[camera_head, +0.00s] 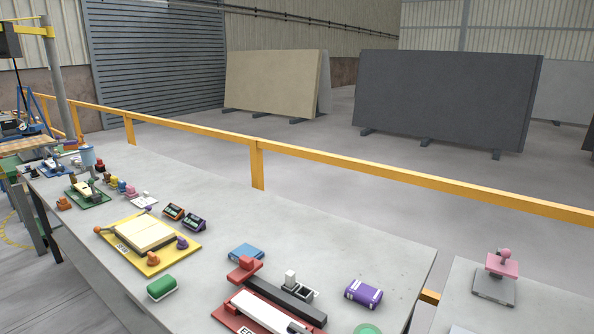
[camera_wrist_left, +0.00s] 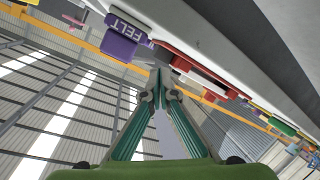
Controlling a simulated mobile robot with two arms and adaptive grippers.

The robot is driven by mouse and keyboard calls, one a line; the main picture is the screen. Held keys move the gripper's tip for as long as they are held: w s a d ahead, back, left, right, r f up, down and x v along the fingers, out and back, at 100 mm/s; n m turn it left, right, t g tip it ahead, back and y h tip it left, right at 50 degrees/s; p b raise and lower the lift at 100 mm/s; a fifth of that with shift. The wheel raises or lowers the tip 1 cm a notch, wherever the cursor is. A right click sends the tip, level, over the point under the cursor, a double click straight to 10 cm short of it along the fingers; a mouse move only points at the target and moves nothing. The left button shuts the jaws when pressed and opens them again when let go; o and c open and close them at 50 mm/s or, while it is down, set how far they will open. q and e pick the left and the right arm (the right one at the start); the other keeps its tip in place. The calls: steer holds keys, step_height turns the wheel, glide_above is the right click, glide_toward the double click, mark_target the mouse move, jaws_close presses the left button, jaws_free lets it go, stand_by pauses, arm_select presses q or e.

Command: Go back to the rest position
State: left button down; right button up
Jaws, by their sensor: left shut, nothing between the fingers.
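My left gripper (camera_wrist_left: 159,84) shows in the left wrist view, its two green fingers meeting at the tips with nothing between them. It is apart from the table items, which appear past and above the fingertips in this tilted view. Neither of my arms shows in the head view. My right gripper is in no view.
The long grey stone table (camera_head: 330,240) carries a red-based device (camera_head: 262,312), a yellow tray (camera_head: 165,262), a purple box (camera_head: 363,293) and a green block (camera_head: 161,287). A purple block marked FELT (camera_wrist_left: 122,35) shows in the wrist view. A yellow rail (camera_head: 400,176) runs behind.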

arm_select(q)
steer(key=s+a+f+m+g+y, duration=0.25)
steer(key=s+a+f+g, duration=0.2)
steer(key=s+a, duration=0.35)
steer(key=s+a+f+m+g+y, duration=0.1)
steer(key=s+a+f+g+y, duration=0.35)
steer(key=s+a, duration=0.45)
step_height(320, 180, down, 25)
steer(key=s+g, duration=0.2)
steer(key=s+a+f+g, duration=0.1)
steer(key=s+a+f, duration=0.2)
steer(key=s+f, duration=1.3)
steer(key=shift+s+f, duration=0.4)
steer(key=shift+s, duration=0.1)
